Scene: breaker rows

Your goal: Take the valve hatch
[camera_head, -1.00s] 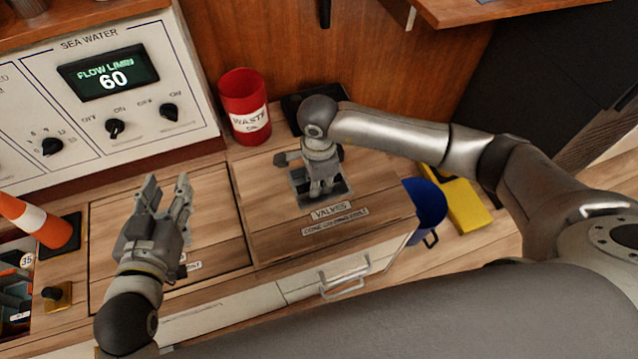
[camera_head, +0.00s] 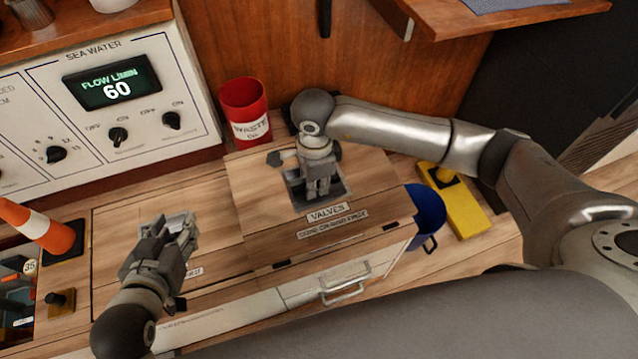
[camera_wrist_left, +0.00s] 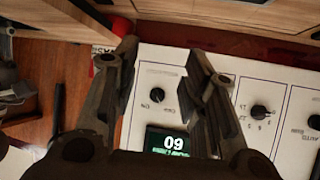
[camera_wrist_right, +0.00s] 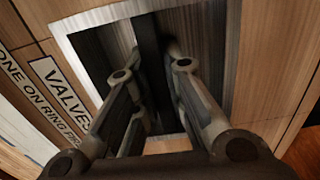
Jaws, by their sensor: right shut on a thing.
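The valve hatch (camera_head: 255,215) is a wooden panel with a VALVES label, right of centre in the head view. Its near edge stands slightly proud of the counter, with dark marks beneath it. My right gripper (camera_head: 318,190) reaches down into the hatch's metal-framed recess. In the right wrist view its fingers (camera_wrist_right: 155,85) are closed around a dark bar in the recess, beside the VALVES label (camera_wrist_right: 65,90). My left gripper (camera_head: 180,235) is over the left wooden panel, empty. Its fingers (camera_wrist_left: 165,75) are apart in the left wrist view.
A red waste bin (camera_head: 246,110) stands behind the hatch, near the SEA WATER panel (camera_head: 60,115). A blue bucket (camera_head: 428,215) and a yellow object (camera_head: 460,205) are to the right. An orange cone (camera_head: 42,230) is at the left. A drawer handle (camera_head: 345,285) juts out in front.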

